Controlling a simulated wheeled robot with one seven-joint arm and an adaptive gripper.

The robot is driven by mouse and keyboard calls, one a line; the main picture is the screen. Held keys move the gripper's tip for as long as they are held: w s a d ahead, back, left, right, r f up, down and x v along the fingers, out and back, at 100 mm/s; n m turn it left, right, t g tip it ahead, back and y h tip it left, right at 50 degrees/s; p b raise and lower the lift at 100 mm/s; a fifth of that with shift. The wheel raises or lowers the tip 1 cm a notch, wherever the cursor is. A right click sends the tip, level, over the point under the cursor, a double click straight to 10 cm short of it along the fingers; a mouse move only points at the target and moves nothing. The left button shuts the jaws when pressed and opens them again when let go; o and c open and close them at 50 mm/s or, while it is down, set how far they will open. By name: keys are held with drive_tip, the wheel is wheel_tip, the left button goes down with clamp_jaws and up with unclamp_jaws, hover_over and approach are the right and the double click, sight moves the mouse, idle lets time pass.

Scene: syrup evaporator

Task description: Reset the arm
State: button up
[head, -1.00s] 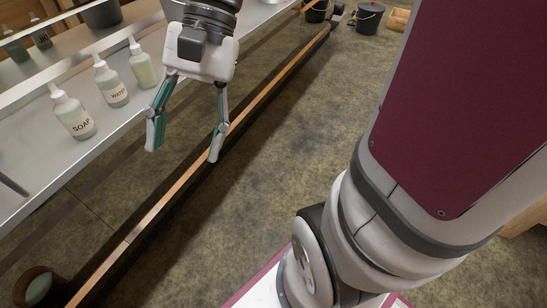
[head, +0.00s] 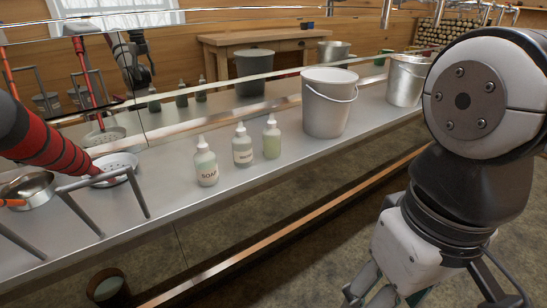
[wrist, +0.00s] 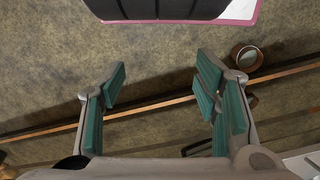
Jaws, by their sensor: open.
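My gripper (head: 385,290) hangs at the lower right of the head view, pointing down, its fingers partly cut off by the bottom edge. In the wrist view my gripper (wrist: 162,85) shows its two green-padded fingers spread wide apart, with only floor and a wooden rail seen between them. It holds nothing. My arm bends down from the upper right of the head view, clear of the bench.
A wooden rail (head: 290,235) runs along below. A pot (head: 107,290) stands on the floor. Floor right of the rail is clear.

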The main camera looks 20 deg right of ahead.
idle(0.5)
wheel_tip(320, 180, up, 29)
drive_tip(key=t+p, duration=0.3)
drive_tip(key=p, duration=2.4)
drive_tip(key=shift+d+f+t, duration=0.15)
drive_tip(key=shift+d+t, duration=0.1)
drive_tip(key=shift+t, duration=0.15)
